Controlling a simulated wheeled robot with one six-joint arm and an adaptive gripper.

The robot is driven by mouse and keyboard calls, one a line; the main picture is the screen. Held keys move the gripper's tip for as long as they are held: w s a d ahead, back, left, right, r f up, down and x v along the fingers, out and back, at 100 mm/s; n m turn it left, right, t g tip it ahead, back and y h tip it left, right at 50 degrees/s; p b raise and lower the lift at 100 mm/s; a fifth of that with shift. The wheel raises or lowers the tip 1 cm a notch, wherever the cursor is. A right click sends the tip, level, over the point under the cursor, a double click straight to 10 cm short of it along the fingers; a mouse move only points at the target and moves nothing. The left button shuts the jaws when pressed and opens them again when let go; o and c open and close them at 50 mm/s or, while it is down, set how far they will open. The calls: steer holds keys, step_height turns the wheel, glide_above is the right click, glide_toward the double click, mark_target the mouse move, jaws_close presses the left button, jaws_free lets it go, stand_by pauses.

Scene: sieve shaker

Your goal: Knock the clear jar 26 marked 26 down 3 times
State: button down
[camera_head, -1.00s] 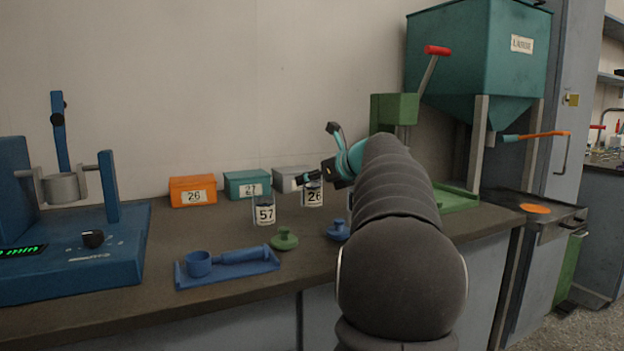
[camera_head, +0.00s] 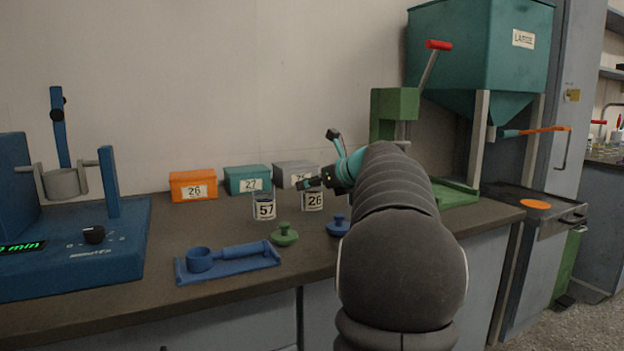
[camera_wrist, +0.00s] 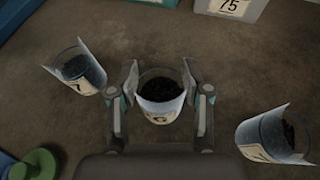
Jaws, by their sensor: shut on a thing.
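The clear jar 26 (camera_head: 314,202) is upright on or just above the bench, with its "26" label facing the head camera. In the wrist view the jar (camera_wrist: 161,92) holds dark grains and sits between both fingers. My gripper (camera_wrist: 163,84) is shut on it near its upper part. In the head view my gripper (camera_head: 312,183) comes down from the right at the jar's rim. I cannot tell whether the jar's base touches the bench.
Jar 57 (camera_head: 264,207) stands close to the left. Another labelled jar (camera_wrist: 274,136) stands right in the wrist view. Green (camera_head: 285,235) and blue (camera_head: 337,227) knobbed pieces lie in front. Orange (camera_head: 193,186), teal (camera_head: 246,180) and grey (camera_head: 290,170) boxes stand behind.

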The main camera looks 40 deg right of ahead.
step_height(320, 180, up, 3)
steer(key=shift+f+p, duration=0.2)
steer(key=shift+p, duration=0.5)
steer(key=shift+f, duration=0.1)
steer(key=shift+s+f+b, duration=0.1)
steer(key=shift+f+b, duration=1.1)
steer(key=shift+f, duration=0.95)
step_height(320, 180, up, 4)
steer(key=p, duration=0.4)
steer(key=shift+r+p, duration=0.15)
steer(key=shift+p, duration=0.25)
